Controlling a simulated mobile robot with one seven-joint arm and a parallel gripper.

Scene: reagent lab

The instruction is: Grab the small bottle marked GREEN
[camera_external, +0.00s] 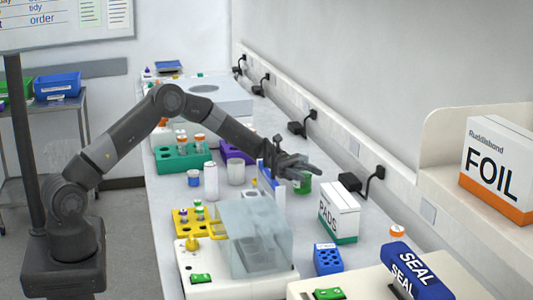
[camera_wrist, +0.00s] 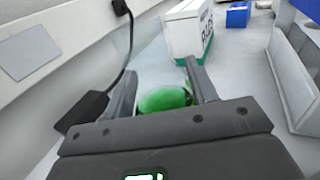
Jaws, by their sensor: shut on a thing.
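My gripper (camera_external: 306,169) reaches over the bench from the left in the external view. It is shut on a small green bottle (camera_external: 302,184), whose body shows just under the fingers. In the wrist view the green top of the bottle (camera_wrist: 165,100) sits between the two fingers of my gripper (camera_wrist: 160,85). Its label cannot be read in either view. I cannot tell whether the bottle still touches the bench.
A PADS box (camera_external: 338,213) stands to the right, close to the gripper. A power plug (camera_external: 350,182) and its cord lie by the wall. A clear-covered device (camera_external: 262,240), a blue rack (camera_external: 328,260), a yellow rack (camera_external: 184,222) and a green rack (camera_external: 175,160) stand on the bench.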

